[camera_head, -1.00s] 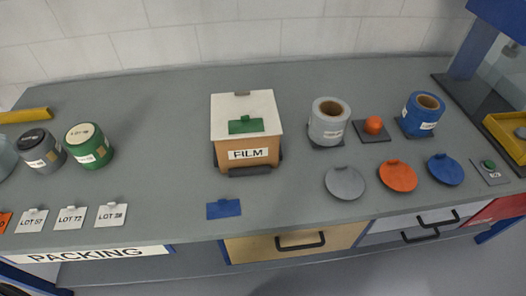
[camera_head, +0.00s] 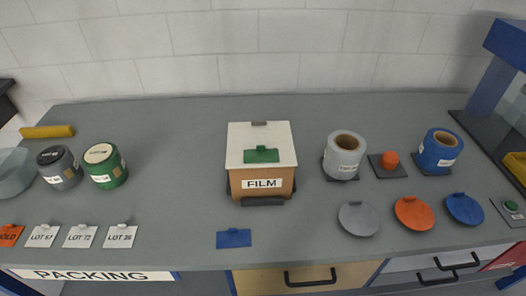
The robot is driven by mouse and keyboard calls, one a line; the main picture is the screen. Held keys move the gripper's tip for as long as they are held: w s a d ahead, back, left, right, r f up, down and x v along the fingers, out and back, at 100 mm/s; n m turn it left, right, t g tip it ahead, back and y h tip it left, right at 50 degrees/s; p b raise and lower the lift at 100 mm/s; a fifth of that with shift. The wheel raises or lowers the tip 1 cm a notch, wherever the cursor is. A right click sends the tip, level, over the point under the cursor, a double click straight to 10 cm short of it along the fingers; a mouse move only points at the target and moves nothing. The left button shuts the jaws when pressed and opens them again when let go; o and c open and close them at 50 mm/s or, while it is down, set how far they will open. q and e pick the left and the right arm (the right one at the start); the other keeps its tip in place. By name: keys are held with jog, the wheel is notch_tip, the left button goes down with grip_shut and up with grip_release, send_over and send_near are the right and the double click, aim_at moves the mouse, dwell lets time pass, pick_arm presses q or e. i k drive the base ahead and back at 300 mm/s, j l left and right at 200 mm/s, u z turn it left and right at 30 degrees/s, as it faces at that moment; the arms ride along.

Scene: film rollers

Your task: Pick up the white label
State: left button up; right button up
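Three white labels lie flat in a row near the front left edge of the counter. They are the LOT 57 label (camera_head: 42,237), the LOT 72 label (camera_head: 80,237) and a third LOT label (camera_head: 121,237) whose number is hard to read. Each has a small raised tab at its back edge. An orange label (camera_head: 10,236) lies left of them, cut by the picture edge. A blue label (camera_head: 233,238) lies right of them, in front of the FILM box. A green label (camera_head: 261,155) is on the box lid. Neither gripper is in view.
The FILM box (camera_head: 263,187) stands mid-counter. Grey (camera_head: 70,182) and green (camera_head: 117,172) rolls stand behind the white labels. Grey (camera_head: 333,172) and blue (camera_head: 427,161) rolls and several discs are at right. Counter between green roll and box is clear.

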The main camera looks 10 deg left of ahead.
aim_at(82, 236)
jog(key=u, duration=2.05)
